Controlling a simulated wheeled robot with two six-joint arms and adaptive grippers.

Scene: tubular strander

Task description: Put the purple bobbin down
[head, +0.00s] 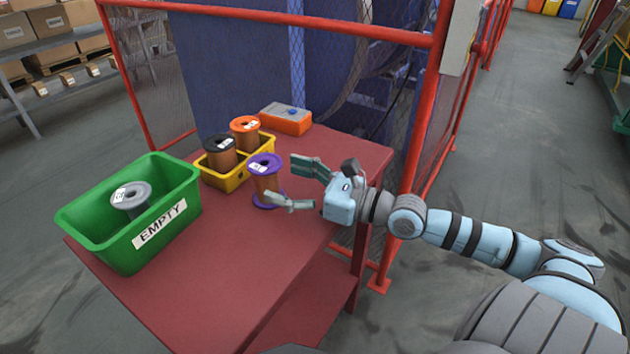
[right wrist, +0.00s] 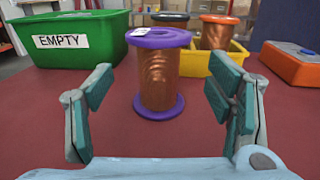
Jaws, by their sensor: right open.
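The purple bobbin (head: 266,181), wound with copper wire, stands upright on the red table (head: 225,285), just in front of the yellow tray. In the right wrist view the purple bobbin (right wrist: 160,80) stands ahead of my fingers, between their lines but beyond the tips. My right gripper (head: 290,182) is open and empty, to the right of the bobbin; its spread fingers also show in the right wrist view (right wrist: 162,95). One finger partly overlaps the bobbin's lower flange in the head view. My left gripper does not show.
A yellow tray (head: 226,185) holds a black bobbin (head: 221,154) and an orange bobbin (head: 246,132). A green bin (head: 118,248) marked EMPTY holds a grey bobbin (head: 131,198). An orange box (head: 286,121) sits at the back. Red-framed mesh fencing borders the table. The table's front is clear.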

